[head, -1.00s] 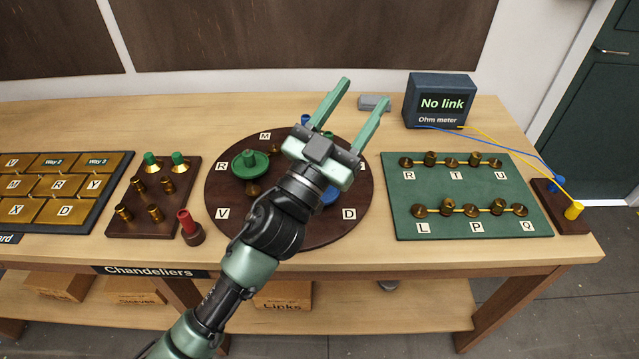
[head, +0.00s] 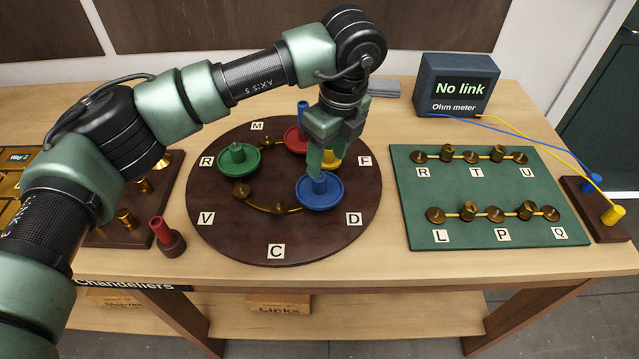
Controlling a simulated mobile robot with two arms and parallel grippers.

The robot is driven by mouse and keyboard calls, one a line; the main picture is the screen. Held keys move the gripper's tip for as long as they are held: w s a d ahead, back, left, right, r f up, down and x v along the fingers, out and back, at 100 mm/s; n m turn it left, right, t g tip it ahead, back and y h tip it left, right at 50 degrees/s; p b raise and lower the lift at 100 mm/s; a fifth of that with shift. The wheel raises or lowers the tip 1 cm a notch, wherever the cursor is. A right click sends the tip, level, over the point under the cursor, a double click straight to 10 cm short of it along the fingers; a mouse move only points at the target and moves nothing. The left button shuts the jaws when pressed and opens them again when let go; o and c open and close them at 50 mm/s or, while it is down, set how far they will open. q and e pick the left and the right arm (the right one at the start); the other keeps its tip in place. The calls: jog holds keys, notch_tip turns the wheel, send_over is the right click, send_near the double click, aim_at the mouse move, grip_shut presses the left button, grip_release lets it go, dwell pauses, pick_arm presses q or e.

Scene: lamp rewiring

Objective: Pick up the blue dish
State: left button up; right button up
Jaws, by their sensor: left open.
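The blue dish (head: 320,195) sits on the dark round board (head: 230,237), between its middle and the label D. It has a raised post at its centre. My left gripper (head: 318,165) points down right over the blue dish, with its fingertips at the dish's post. The jaws are open, seen nearly edge-on, so I cannot tell whether the post is between the fingers. My right gripper is not in view.
A green dish (head: 238,158), a red dish (head: 294,140) and a partly hidden yellow dish (head: 333,157) stand close by on the round board. A green terminal board (head: 480,200) and an ohm meter (head: 457,85) reading "No link" are at the right. A red peg (head: 162,232) stands at the left.

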aim_at(319, 182)
pick_arm(q)
jog(key=f, duration=0.2)
jog(key=a+f+p, duration=0.1)
jog(key=f, duration=0.1)
jog(key=f+p, duration=0.1)
jog(key=f, duration=0.1)
jog(key=shift+w+a+f, duration=0.15)
jog(key=shift+w+a, duration=0.1)
jog(key=shift+a, duration=0.05)
jog(key=shift+f, duration=0.15)
jog(key=shift+d, duration=0.1)
grip_shut()
